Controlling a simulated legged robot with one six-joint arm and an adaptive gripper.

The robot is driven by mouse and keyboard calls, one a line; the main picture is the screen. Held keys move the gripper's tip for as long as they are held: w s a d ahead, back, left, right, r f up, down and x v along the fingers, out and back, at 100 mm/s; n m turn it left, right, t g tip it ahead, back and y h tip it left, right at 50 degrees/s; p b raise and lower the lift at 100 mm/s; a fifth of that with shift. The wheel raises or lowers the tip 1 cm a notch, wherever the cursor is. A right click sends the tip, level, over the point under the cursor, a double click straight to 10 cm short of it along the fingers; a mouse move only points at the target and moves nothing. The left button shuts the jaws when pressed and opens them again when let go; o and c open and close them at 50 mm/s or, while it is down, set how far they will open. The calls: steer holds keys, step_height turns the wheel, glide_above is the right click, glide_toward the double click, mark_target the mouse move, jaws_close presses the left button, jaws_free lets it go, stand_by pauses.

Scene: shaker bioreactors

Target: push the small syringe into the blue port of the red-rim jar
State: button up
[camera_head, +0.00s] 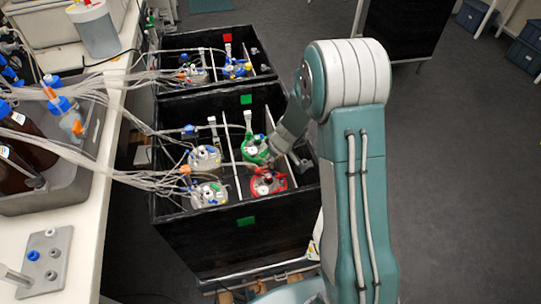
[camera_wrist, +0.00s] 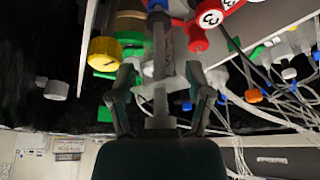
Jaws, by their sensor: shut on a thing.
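The red-rim jar (camera_head: 268,184) stands in the front right compartment of the near black box. Part of its red rim, with white number discs, shows at the top of the wrist view (camera_wrist: 218,12). My gripper (camera_wrist: 161,74) is shut on the small syringe (camera_wrist: 159,52), a greyish clear barrel with a pale flange between the fingers. The syringe points at the blue port (camera_wrist: 157,5) at the top edge of the wrist view. Its tip end lies at or right by the port; I cannot tell how deep it sits. In the head view the syringe cannot be made out.
A green-rim jar (camera_head: 256,150) stands just behind, and pale jars (camera_head: 208,194) stand to the left. A yellow cap (camera_wrist: 104,51) is near my gripper. Many loose tubes (camera_head: 125,178) run left to the bench (camera_head: 108,160). Open floor lies to the right.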

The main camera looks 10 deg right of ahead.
steer(key=shift+f, duration=0.4)
stand_by(0.8)
steer(key=o, duration=1.1)
steer(key=shift+c, duration=0.2)
steer(key=shift+r, duration=0.1)
steer(key=v, duration=1.1)
steer(key=shift+s+r, duration=0.15)
steer(key=shift+r, duration=0.1)
steer(key=shift+d, duration=0.1)
